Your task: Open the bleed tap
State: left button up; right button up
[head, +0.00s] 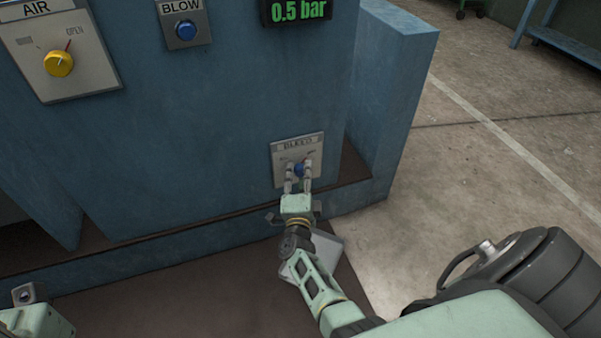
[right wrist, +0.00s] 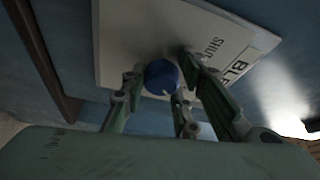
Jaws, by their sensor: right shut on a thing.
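The bleed tap is a small blue knob (head: 299,170) on a pale plate (head: 284,151) marked BLEED, low on the blue cabinet. My right gripper (head: 298,173) is shut on the knob, a finger on either side. In the right wrist view the blue knob (right wrist: 162,77) sits between the fingers, in front of the plate (right wrist: 125,40), where the letters SHU show. The rest of the plate's scale is partly hidden by the fingers. A green part of my left arm (head: 38,321) shows at the lower left; its fingers cannot be made out.
An AIR plate (head: 93,66) with a yellow knob (head: 59,63), a BLOW button (head: 186,30) and a display (head: 297,10) reading 0.5 bar are higher on the cabinet (head: 200,130). A blue side post (head: 394,90) stands right of the tap. Open concrete floor (head: 500,150) lies beyond.

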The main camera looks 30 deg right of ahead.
jog(key=shift+s+d+f, duration=0.1)
jog(key=shift+s+d, duration=0.05)
jog(key=shift+d, duration=0.15)
jog(key=o, duration=1)
jog(key=shift+a, duration=0.1)
